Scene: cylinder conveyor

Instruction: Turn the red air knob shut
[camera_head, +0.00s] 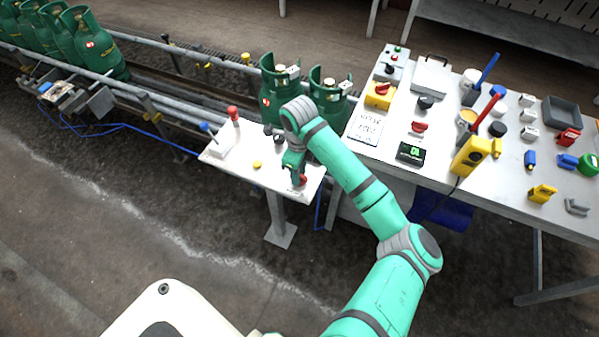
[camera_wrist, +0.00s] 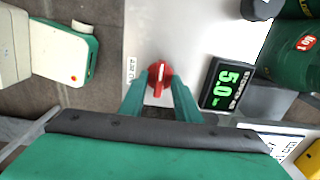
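The red air knob (camera_wrist: 160,78) is round with a raised grip bar, on a white panel beside a label reading AIR (camera_wrist: 131,69). In the wrist view its bar runs roughly up and down the picture. My gripper (camera_wrist: 161,92) is open, with one green finger on each side of the knob's lower part. I cannot tell whether the fingers touch it. In the head view my gripper (camera_head: 297,173) points down at the right front of the small white table, and the red knob (camera_head: 302,180) shows partly beside it.
A black display (camera_wrist: 226,86) reading 5.0 stands right of the knob. The small table (camera_head: 235,152) also carries a red-topped lever (camera_head: 233,114), a blue-topped lever (camera_head: 207,128) and a yellow button (camera_head: 257,164). Green gas cylinders (camera_head: 279,84) stand behind. A crowded white table (camera_head: 455,180) is at right.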

